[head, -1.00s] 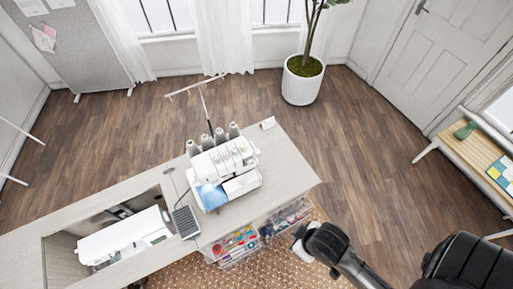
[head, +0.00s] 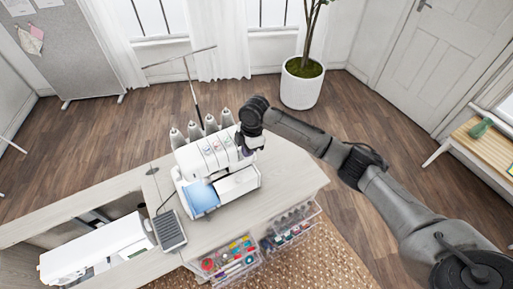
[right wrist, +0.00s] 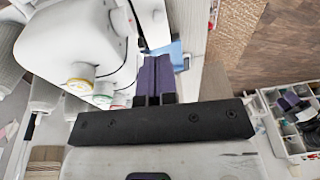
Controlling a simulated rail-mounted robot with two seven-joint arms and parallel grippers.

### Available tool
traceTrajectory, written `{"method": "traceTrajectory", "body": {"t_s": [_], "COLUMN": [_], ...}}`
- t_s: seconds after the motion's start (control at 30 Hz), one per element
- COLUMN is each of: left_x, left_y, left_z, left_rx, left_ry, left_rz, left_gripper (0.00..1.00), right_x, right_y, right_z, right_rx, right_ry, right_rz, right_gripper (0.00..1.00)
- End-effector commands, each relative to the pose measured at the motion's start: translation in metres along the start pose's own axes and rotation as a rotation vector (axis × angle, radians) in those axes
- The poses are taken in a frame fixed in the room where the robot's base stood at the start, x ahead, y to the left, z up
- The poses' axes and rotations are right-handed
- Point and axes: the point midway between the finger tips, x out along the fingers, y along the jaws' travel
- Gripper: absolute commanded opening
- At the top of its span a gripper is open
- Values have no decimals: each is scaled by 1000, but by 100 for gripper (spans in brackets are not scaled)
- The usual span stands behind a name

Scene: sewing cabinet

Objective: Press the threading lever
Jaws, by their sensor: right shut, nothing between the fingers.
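A white serger sewing machine (head: 215,165) with several grey thread cones (head: 211,124) behind it stands on the cabinet top. My right gripper (head: 247,150) is at the machine's upper right side, its arm reaching in from the right. In the right wrist view the purple fingers (right wrist: 155,72) are shut together and empty, next to the white machine body (right wrist: 75,45) with its coloured dials (right wrist: 90,92). I cannot make out the threading lever for certain, nor whether the fingers touch the machine. My left gripper is not in view.
A second white machine (head: 95,252) sits in the cabinet recess at left. A grey foot pedal (head: 170,231) lies left of the serger. Clear drawers of sewing supplies (head: 232,262) stick out at the cabinet front. A thread stand (head: 193,88) rises behind the cones.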

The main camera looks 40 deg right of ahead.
Motion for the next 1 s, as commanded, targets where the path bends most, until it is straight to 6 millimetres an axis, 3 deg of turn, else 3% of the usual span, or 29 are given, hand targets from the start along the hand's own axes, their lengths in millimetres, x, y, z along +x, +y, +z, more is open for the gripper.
{"method": "traceTrajectory", "body": {"t_s": [0.03,0.13,0.4,0.6,1.0], "left_x": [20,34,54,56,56], "left_y": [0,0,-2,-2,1], "left_z": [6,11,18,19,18], "left_rx": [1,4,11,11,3], "left_ry": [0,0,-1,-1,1], "left_rz": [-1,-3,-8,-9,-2], "left_gripper": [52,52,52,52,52], "right_x": [-8,-35,-88,-100,-97], "right_y": [20,42,69,72,72], "right_z": [17,39,78,84,84], "right_rx": [-3,-16,-30,-34,-34], "right_ry": [3,26,89,106,106], "right_rz": [8,9,29,35,34], "right_gripper": [0,0,0,0,0]}}
